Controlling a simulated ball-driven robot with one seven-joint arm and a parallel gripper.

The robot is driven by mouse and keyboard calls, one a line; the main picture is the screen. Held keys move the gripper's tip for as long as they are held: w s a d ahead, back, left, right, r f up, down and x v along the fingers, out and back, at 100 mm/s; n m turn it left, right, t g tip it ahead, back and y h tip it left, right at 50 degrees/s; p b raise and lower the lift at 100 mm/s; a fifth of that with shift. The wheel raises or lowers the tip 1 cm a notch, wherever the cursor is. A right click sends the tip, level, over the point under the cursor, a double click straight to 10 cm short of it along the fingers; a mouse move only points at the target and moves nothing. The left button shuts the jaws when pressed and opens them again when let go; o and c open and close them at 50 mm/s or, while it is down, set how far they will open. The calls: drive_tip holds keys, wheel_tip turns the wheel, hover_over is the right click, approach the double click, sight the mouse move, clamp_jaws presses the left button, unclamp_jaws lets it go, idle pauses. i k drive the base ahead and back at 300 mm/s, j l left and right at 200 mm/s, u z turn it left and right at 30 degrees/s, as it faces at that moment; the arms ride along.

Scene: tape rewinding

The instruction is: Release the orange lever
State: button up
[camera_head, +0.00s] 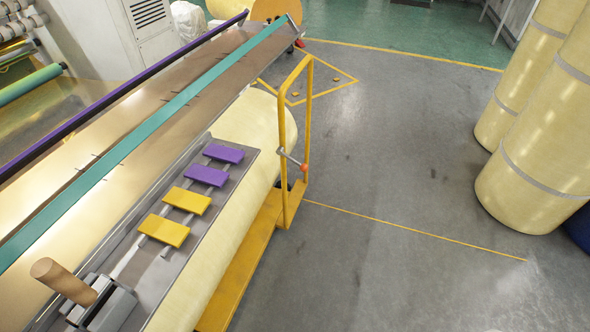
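A short grey rod with a red-orange knob (304,167) sits on the yellow upright frame (287,150) right of the machine. It is the only orange lever-like part I see. The rod runs from the frame's near post down to the right, and the knob lies beside the far post. What it joins on the frame is too small to tell. No gripper of mine shows, and nothing is seen touching the knob.
The machine's table carries purple pads (206,176), yellow pads (164,231) and a tan cylindrical handle (62,281) on a grey block. A cream roll (259,126) lies beneath. Tall cream rolls (545,150) stand right. Grey floor (400,150) between is clear.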

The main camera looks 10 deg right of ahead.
sight(304, 167)
drive_tip(key=i+l, duration=0.1)
drive_tip(key=i, duration=0.25)
drive_tip(key=i+l+u, duration=0.1)
drive_tip(key=i, duration=0.3)
drive_tip(key=i+l, duration=0.15)
drive_tip(key=i, duration=0.2)
drive_tip(key=u, duration=0.05)
